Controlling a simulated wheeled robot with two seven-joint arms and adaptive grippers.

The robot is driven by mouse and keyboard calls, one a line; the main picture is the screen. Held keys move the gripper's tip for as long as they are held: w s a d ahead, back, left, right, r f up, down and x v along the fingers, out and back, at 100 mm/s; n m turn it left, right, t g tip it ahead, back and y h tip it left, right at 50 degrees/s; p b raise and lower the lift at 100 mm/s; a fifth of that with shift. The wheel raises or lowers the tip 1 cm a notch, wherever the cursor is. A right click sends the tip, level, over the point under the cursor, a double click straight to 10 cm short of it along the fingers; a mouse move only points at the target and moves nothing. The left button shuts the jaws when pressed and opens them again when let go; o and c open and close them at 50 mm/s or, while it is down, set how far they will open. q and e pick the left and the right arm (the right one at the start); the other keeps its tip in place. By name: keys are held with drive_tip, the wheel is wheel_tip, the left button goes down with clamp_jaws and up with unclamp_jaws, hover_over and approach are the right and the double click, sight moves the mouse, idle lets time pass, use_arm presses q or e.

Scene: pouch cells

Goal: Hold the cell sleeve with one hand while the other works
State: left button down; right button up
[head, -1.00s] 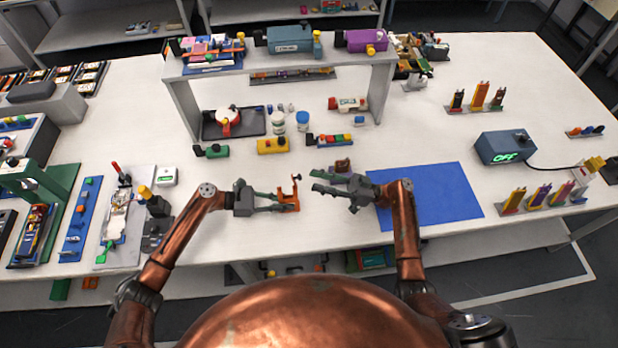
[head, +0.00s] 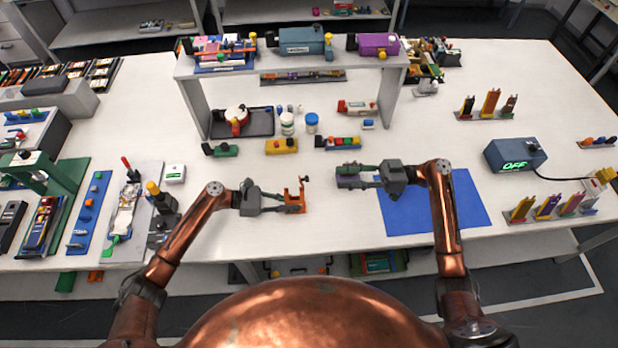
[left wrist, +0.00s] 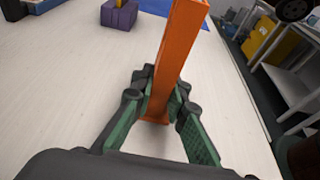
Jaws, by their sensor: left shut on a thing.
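The cell sleeve appears to be the upright orange piece (head: 295,201) at the front middle of the table. It rises tall in the left wrist view (left wrist: 178,55). My left gripper (head: 285,203) is shut on it near its lower part, with a green finger on each side in the left wrist view (left wrist: 158,125). My right gripper (head: 348,177) is to the right of the sleeve, its fingers apart. A purple block (left wrist: 117,17) stands on the table beyond the sleeve. In the head view it is largely hidden by my right gripper, and I cannot tell whether they touch.
A blue mat (head: 440,205) lies under and right of my right arm. A yellow block (head: 282,147) and a green block (head: 222,150) stand behind the grippers, before a raised shelf (head: 195,105). A blue box reading OFF (head: 515,155) is at right.

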sight(308, 178)
drive_tip(key=a, duration=1.1)
drive_tip(key=shift+w+a, duration=0.3)
drive_tip(key=shift+a, duration=0.05)
drive_tip(key=shift+c, duration=0.6)
clamp_jaws()
